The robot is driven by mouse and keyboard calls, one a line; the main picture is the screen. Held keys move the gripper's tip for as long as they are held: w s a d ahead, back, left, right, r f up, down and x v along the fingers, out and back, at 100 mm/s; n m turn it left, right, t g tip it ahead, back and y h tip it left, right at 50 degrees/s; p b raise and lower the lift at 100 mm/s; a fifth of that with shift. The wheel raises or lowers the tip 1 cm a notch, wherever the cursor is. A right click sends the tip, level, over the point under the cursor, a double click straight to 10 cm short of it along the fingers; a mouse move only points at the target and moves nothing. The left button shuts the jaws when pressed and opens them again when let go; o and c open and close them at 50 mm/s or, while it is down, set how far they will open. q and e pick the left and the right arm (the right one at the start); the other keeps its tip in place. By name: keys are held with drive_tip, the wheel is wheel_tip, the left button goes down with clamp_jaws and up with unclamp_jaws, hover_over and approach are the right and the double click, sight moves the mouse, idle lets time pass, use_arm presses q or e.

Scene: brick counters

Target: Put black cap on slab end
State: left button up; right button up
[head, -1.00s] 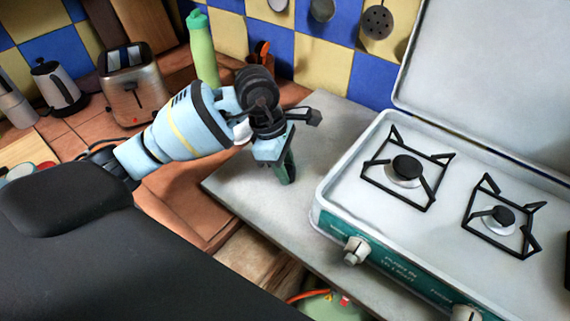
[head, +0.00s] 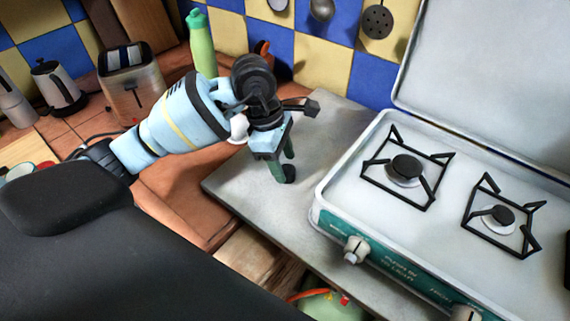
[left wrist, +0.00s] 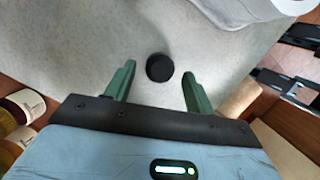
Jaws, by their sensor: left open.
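The black cap (head: 290,174) is a small dark disc on the grey slab (head: 330,128), near the slab's left end. In the left wrist view the cap (left wrist: 160,67) lies on the pale slab (left wrist: 110,35), just beyond and between my two green fingertips. My left gripper (head: 284,168) points down over the slab with its fingers apart and empty. It also shows in the left wrist view (left wrist: 157,80), with a gap on each side of the cap. My right gripper is not in view.
A white camping stove (head: 440,190) with its lid raised stands on the slab to the right. A green bottle (head: 201,45), a toaster (head: 131,85) and a kettle (head: 58,88) stand at the back left. Brick counter lies left of the slab.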

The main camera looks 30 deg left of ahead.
use_arm(q)
drive_tip(key=v, duration=1)
drive_tip(key=shift+d, duration=0.1)
